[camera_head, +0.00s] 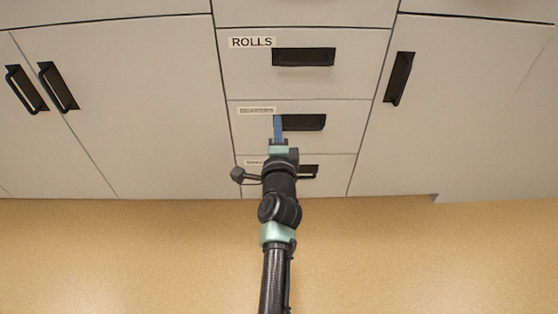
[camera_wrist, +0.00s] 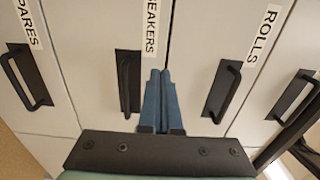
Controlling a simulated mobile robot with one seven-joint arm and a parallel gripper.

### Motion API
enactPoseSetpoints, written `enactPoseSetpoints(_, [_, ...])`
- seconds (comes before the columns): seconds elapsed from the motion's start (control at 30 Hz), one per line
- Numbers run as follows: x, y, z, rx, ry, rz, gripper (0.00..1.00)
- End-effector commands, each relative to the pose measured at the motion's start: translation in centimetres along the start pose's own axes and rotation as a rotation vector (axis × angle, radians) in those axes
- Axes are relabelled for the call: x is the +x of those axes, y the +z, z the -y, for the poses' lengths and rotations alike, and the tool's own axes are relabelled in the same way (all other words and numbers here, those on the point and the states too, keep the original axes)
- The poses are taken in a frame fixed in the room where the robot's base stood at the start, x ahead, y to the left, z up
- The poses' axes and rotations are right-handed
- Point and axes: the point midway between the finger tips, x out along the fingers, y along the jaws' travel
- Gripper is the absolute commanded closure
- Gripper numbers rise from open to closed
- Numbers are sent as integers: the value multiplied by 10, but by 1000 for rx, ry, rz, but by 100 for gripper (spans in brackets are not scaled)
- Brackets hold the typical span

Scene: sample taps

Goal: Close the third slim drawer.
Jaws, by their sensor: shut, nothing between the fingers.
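A column of slim drawers shows in the head view. Counting down, the third drawer (camera_head: 345,140) has a small label and a dark handle (camera_head: 304,122). In the wrist view its label (camera_wrist: 152,27) reads "EAKERS", with the start cut off. My gripper (camera_head: 278,120) is shut and empty, its blue fingers pointing at this drawer's front, just left of the handle in the head view. In the wrist view the fingers (camera_wrist: 159,78) lie beside the handle (camera_wrist: 127,83). I cannot tell whether the tips touch the front or whether the drawer stands out.
The ROLLS drawer (camera_head: 245,75) is above. The SPARES drawer (camera_wrist: 50,95) is below, partly hidden by my arm in the head view. Cupboard doors with dark handles (camera_head: 58,87) (camera_head: 399,79) flank the column. The tan floor (camera_head: 120,255) in front is clear.

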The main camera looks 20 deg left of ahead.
Motion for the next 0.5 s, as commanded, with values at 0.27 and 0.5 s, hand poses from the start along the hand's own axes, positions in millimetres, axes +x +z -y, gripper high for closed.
enactPoseSetpoints(0.27, [-51, -1, 2, 1, 2, -2, 100])
enactPoseSetpoints(0.5, [-79, 0, 1, 2, 1, -1, 100])
